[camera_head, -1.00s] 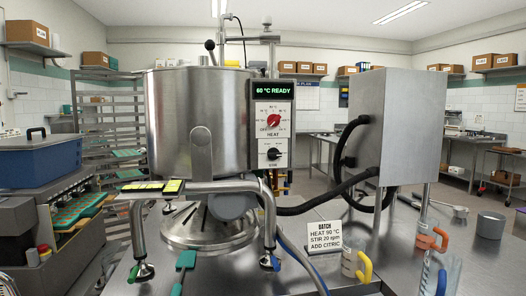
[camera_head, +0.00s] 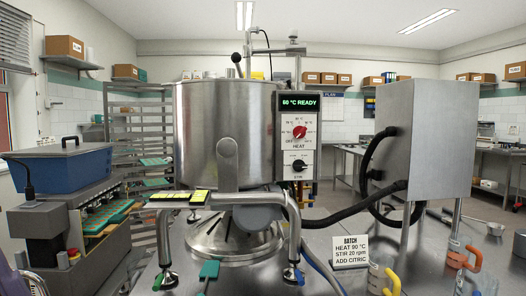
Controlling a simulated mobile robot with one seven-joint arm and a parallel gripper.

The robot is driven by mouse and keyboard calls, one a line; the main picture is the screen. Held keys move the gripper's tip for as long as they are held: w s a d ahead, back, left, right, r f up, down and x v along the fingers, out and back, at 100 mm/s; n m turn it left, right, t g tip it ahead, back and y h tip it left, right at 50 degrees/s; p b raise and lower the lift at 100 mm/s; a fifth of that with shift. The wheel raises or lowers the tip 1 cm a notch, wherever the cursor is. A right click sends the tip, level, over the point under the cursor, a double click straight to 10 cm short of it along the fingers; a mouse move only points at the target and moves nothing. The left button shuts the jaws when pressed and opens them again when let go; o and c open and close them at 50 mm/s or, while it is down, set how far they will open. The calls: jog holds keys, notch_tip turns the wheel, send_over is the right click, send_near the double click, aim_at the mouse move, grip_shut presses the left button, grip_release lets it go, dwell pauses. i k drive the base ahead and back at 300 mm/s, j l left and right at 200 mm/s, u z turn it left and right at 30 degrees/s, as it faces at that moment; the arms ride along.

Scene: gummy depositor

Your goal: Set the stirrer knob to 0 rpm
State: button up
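The black stirrer knob (camera_head: 299,165) sits on a white plate low on the control panel (camera_head: 299,118), to the right of the steel kettle (camera_head: 225,130). Its pointer looks turned to the side; the scale marks are too small to read. Above it is the red heat knob (camera_head: 299,132), with its own printed scale. The green display (camera_head: 299,102) at the top reads "60 °C READY". My gripper does not show in this view.
A batch card (camera_head: 350,252) reads heat 90 °C, stir 20 rpm, add citric. A steel box (camera_head: 428,135) with black hoses stands to the right. Orange and yellow handled jugs stand at the front right. A blue cooler (camera_head: 62,168) is at the left.

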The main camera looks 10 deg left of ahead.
aim_at(298, 165)
jog(key=i+j+u, duration=0.15)
jog(key=u, duration=0.2)
jog(key=i+u, duration=0.15)
jog(key=u, duration=0.2)
jog(key=i+j+u, duration=0.1)
jog(key=u, duration=0.25)
jog(key=i, duration=0.05)
